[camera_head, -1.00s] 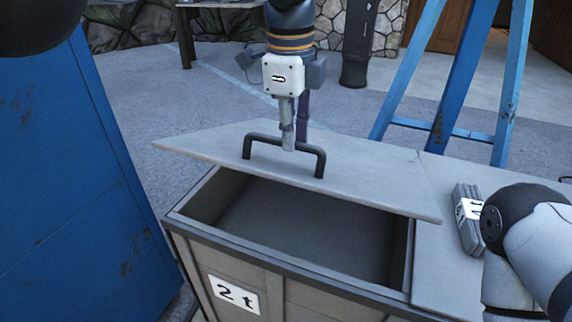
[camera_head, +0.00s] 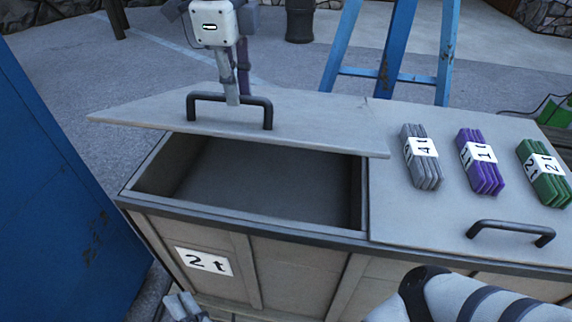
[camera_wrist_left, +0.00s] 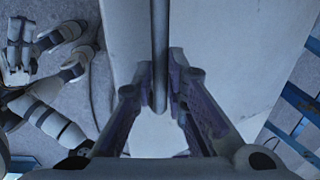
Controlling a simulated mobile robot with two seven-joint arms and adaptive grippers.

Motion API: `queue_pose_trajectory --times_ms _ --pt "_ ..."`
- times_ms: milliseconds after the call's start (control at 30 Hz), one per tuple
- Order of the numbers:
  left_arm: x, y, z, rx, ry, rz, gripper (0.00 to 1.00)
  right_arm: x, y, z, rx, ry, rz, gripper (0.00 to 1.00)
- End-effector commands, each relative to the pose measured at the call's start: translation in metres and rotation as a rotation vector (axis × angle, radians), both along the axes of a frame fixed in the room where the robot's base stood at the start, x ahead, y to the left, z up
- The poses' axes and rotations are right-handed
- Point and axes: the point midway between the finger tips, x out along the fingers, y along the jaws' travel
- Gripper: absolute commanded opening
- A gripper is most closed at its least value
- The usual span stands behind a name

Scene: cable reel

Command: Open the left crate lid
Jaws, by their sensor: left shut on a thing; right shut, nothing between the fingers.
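The left crate lid (camera_head: 310,125) is a grey panel raised and tilted, its near edge above the crate opening. The crate (camera_head: 205,262), marked "2 t", has a dark interior with nothing visible in it. My left gripper (camera_head: 232,98) is shut on the lid's black handle (camera_head: 262,112). In the left wrist view, the handle bar (camera_wrist_left: 160,50) runs between the fingers of this gripper (camera_wrist_left: 162,105). My right gripper (camera_head: 185,305) is shut and empty, low in front of the crate, partly cut off by the picture's bottom edge.
The right crate lid (camera_head: 400,215) is down, with a black handle (camera_head: 510,228). On it lie grey (camera_head: 420,170), purple (camera_head: 488,178) and green (camera_head: 550,187) bundles with number labels. A blue panel (camera_head: 50,190) stands close at left; a blue frame (camera_head: 395,50) stands behind.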

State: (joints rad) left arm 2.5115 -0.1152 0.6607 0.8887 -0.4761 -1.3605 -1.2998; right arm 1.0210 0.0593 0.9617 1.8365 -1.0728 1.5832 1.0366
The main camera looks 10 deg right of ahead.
Motion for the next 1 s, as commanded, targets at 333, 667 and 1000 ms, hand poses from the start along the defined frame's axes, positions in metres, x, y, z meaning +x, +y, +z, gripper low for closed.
queue_pose_trajectory --times_ms 333,667,1000 --pt "0.004 0.000 -0.003 -0.005 -0.010 0.005 0.00 0.052 -0.142 0.042 0.764 -0.216 -0.684 0.00" --pt "0.004 0.000 -0.003 -0.004 -0.011 0.004 0.00 0.100 -0.162 0.067 0.785 -0.234 -0.693 0.00" --pt "0.004 0.000 -0.003 -0.004 -0.011 0.004 0.00 0.146 -0.177 0.104 0.784 -0.228 -0.693 0.00"
